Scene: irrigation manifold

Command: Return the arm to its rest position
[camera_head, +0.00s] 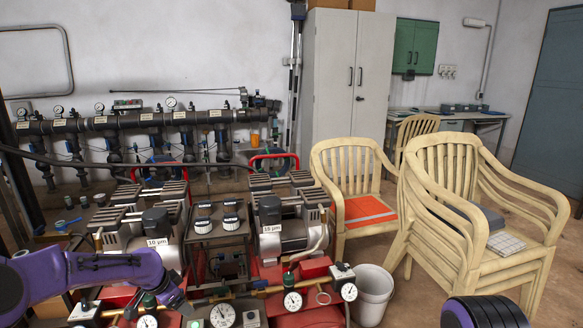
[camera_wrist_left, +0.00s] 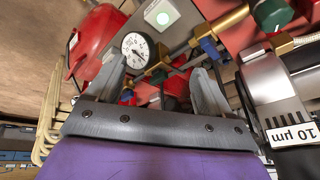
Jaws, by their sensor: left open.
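My left arm (camera_head: 110,268) is purple and comes in from the left in the head view, low over the front of the red pump rig. In the left wrist view my left gripper (camera_wrist_left: 160,88) has its two grey fingers spread apart with nothing held between them. A round gauge (camera_wrist_left: 139,45) and brass and green fittings show beyond the fingers. A purple and black part of my right arm (camera_head: 484,312) shows at the bottom right of the head view. Its gripper is out of sight.
Gauges (camera_head: 222,316), pumps (camera_head: 282,232) and valves crowd the rig around the left arm. A white bucket (camera_head: 372,292) stands right of it. Stacked cream chairs (camera_head: 470,235) stand further right. A pipe manifold (camera_head: 140,121) runs along the back wall.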

